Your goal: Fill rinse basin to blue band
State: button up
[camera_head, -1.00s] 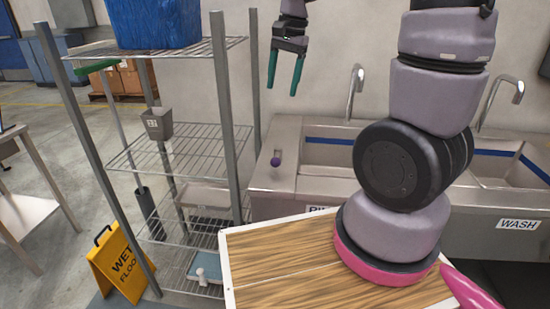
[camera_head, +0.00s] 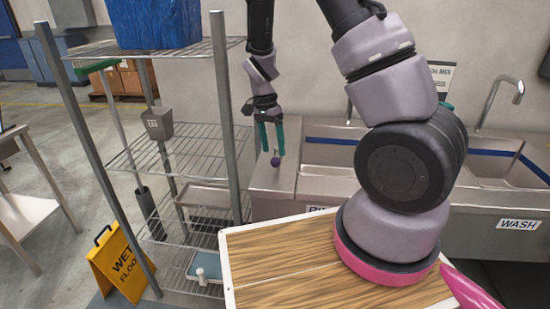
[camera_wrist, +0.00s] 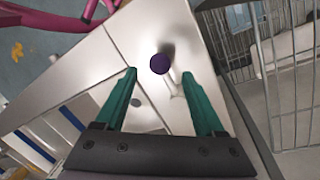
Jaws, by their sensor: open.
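The rinse basin (camera_head: 325,152) is a steel sink with a blue band (camera_head: 331,141) along its inner wall. Its front label is partly hidden by the wooden board. A small purple knob (camera_head: 275,161) stands on the steel ledge left of the basin; it also shows in the wrist view (camera_wrist: 160,63). My gripper (camera_head: 270,149) has green fingers, open, pointing down close to the knob. In the wrist view the knob lies beyond the fingertips (camera_wrist: 160,71), between their lines, not gripped. The basin's faucet is mostly hidden by my arm. I cannot tell any water level.
A wire shelf rack (camera_head: 222,120) stands close left of my gripper, with a blue bin (camera_head: 152,22) on top. The wash basin (camera_head: 500,168) is at right, labelled WASH. A yellow wet floor sign (camera_head: 118,262) stands at lower left.

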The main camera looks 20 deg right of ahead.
aim_at(277, 157)
jog(key=shift+s+d+f, duration=0.15)
jog(key=shift+s+f, duration=0.05)
jog(key=shift+f, duration=0.85)
jog(key=shift+s+d+f, duration=0.1)
jog(key=shift+s+f, duration=0.05)
jog(key=shift+f, duration=0.85)
grip_shut()
